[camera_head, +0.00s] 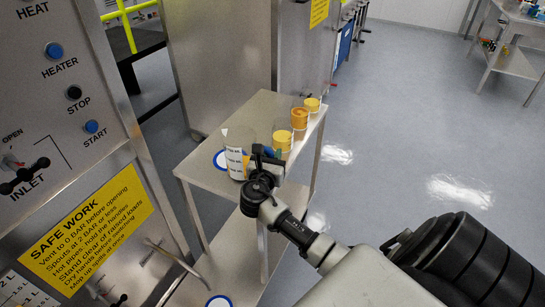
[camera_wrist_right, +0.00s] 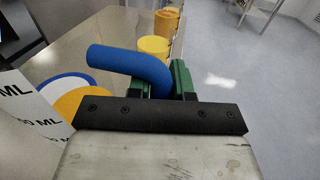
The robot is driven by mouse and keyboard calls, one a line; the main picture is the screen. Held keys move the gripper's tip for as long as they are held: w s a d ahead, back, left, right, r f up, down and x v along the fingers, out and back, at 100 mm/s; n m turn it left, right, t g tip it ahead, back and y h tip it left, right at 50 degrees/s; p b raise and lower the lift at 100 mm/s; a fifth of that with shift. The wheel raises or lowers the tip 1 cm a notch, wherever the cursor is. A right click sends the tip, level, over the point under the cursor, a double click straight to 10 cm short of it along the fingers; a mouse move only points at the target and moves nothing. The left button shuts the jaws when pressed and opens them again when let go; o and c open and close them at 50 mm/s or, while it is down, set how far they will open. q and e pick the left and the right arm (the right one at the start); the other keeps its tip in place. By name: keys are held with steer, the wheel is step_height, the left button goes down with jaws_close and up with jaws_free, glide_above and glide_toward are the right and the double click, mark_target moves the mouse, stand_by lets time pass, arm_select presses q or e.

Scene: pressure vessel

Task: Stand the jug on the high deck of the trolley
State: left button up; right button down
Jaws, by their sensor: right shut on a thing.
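The jug (camera_head: 236,158) is a clear-grey vessel with a white label with black print, at the high deck (camera_head: 210,178) of the steel trolley. It looks upright beside a blue ring mark (camera_head: 219,160); I cannot tell whether its base touches the deck. My right gripper (camera_head: 265,163) is at the jug's right side. In the right wrist view its green fingers (camera_wrist_right: 160,82) are shut on the jug's blue handle (camera_wrist_right: 125,62), and the label (camera_wrist_right: 30,108) shows at the left edge. My left gripper is not in view.
Yellow and orange cups (camera_head: 299,118) stand in a row along the deck's far right edge. The lower deck (camera_head: 240,270) has another blue ring (camera_head: 218,301). A control panel with a yellow sign (camera_head: 85,230) stands at left. Floor right of the trolley is clear.

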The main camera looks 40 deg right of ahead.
steer(key=shift+f, duration=0.25)
steer(key=c, duration=1.5)
jaws_free()
steer(key=shift+f, duration=0.1)
steer(key=o, duration=0.5)
steer(key=shift+r, duration=0.2)
steer(key=v, duration=1.2)
